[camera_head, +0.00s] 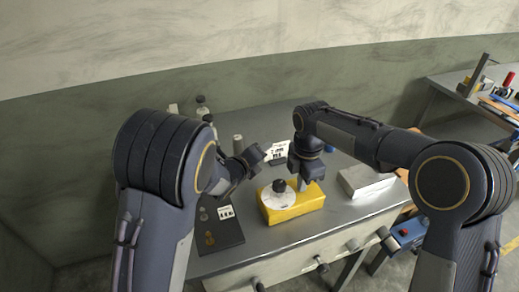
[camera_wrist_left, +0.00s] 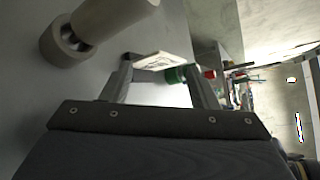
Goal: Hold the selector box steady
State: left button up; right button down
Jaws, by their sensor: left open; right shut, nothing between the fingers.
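The selector box (camera_head: 303,203) is yellow and stands on the grey metal workbench. It has a white dial (camera_head: 270,201) and a black knob (camera_head: 280,186) on top. My right gripper (camera_head: 306,184) is shut and empty, pointing down at the top of the box, right of the knob. I cannot tell whether its tips touch the box. My left gripper (camera_head: 266,153) is behind and left of the box, apart from it. In the left wrist view its fingers (camera_wrist_left: 160,82) are open with nothing held between them. The selector box is not clearly seen in that view.
A dark panel (camera_head: 228,236) with a white label lies left of the box. A small sign (camera_head: 277,151) stands behind it. A pale block (camera_head: 366,181) lies to the right. Bottles (camera_head: 203,108) stand at the back left. The bench's front strip is clear.

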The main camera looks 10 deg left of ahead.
pick_arm(q)
jog(key=shift+w+r+n+g, duration=0.35)
jog(key=shift+w+n, duration=0.25)
jog(key=shift+n, duration=0.2)
jog(key=shift+d, duration=0.1)
jog(key=shift+s+d+r+n+y, duration=0.1)
jog(key=shift+s+d+n+y, duration=0.1)
jog(key=shift+s+n+y, duration=0.15)
jog(key=s+d+r+n, duration=0.2)
jog(key=s+n, duration=0.2)
jog(key=s, duration=0.1)
jog(key=n, duration=1.8)
send_near(278, 186)
jog(key=shift+h, duration=0.45)
jog(key=shift+a+x, duration=0.15)
jog(key=shift+x, duration=2.3)
jog(key=shift+a+x, duration=0.15)
jog(key=shift+x, duration=2.25)
jog(key=shift+w+f, duration=0.1)
